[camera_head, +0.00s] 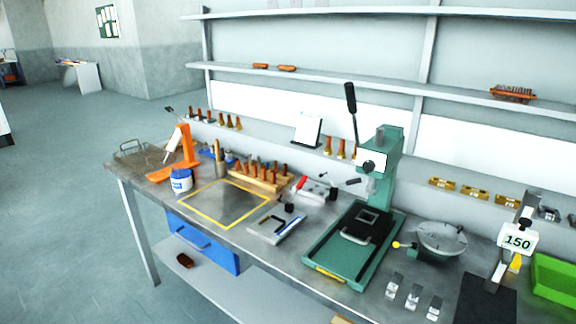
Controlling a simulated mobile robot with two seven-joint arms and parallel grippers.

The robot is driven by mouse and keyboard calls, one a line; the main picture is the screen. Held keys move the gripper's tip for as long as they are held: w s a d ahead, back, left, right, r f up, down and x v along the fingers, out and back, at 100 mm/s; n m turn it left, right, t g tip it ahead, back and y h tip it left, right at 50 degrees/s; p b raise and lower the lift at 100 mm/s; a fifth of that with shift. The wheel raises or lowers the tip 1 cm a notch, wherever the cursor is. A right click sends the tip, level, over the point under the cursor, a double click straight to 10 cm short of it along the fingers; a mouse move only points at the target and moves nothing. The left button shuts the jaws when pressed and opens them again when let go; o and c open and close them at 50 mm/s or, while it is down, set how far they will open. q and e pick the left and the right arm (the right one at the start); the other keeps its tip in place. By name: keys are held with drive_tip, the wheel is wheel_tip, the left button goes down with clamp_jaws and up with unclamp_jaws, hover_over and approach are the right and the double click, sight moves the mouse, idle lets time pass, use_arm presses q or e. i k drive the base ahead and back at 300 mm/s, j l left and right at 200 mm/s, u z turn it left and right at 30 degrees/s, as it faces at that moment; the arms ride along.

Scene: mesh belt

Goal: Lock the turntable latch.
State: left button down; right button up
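A round grey turntable (441,237) on a green base sits on the workbench, to the right of the green lever press. A small lever with a yellow ball knob (396,245) sticks out from the left side of its base. It looks like the latch, but the view is too small to tell its position. Neither of my grippers shows in the head view.
The green press (378,175) with its upright black handle stands left of the turntable. Small metal blocks (412,297) lie in front of it. A shelf rail runs behind.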

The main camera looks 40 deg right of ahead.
sight(415, 246)
drive_tip(key=l+z, duration=0.1)
drive_tip(key=z, duration=1.8)
drive_tip(key=k+l, duration=0.05)
